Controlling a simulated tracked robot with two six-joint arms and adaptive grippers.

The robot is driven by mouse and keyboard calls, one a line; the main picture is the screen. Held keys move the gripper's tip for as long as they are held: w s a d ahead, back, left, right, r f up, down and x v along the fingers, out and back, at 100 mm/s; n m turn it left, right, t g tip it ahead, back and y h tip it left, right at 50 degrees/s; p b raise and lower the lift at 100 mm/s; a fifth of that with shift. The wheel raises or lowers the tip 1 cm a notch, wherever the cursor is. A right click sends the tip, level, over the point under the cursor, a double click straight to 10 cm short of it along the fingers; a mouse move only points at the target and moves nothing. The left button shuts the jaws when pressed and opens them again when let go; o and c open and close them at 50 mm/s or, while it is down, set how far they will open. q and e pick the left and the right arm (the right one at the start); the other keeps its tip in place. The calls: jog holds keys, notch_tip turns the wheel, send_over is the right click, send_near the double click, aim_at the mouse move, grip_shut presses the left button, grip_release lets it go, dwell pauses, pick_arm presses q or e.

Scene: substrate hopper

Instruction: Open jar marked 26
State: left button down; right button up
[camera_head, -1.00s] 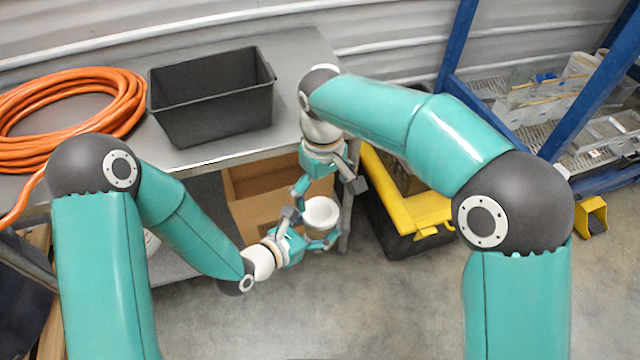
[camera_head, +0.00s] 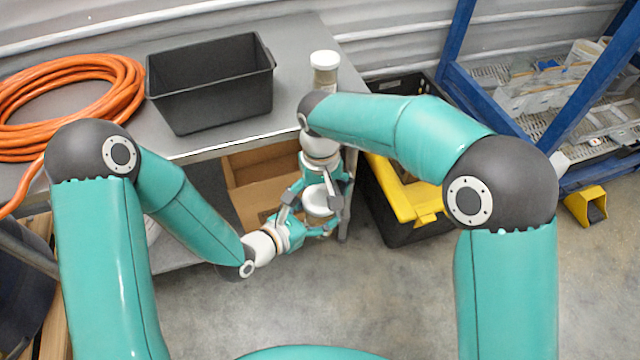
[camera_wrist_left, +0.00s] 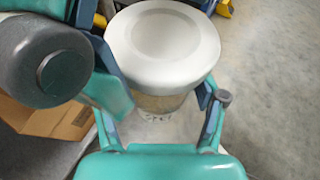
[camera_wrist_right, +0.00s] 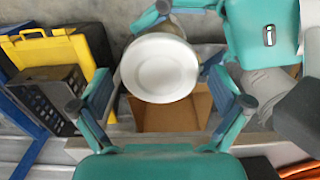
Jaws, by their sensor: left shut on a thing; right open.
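A jar with a white lid (camera_head: 317,203) is held in front of the table's front edge. In the left wrist view its white lid (camera_wrist_left: 163,42) faces up, with a label on the body too blurred to read. My left gripper (camera_head: 312,226) is shut on this jar's body. My right gripper (camera_head: 322,190) is open above the jar. In the right wrist view its fingers spread on either side of the white lid (camera_wrist_right: 160,68), which looks untouched. A second white-lidded jar (camera_head: 325,72) stands on the table's right end; its marking cannot be read.
A black bin (camera_head: 212,95) and an orange hose coil (camera_head: 120,75) are on the grey table (camera_head: 290,60). A cardboard box (camera_head: 238,170) sits below. A black and yellow crate (camera_head: 395,205) and a blue rack (camera_head: 590,90) stand right.

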jog(key=shift+f, duration=0.25)
jog(key=c, duration=1.2)
jog(key=shift+n, duration=0.3)
jog(key=shift+r, duration=0.25)
jog(key=shift+r, duration=0.9)
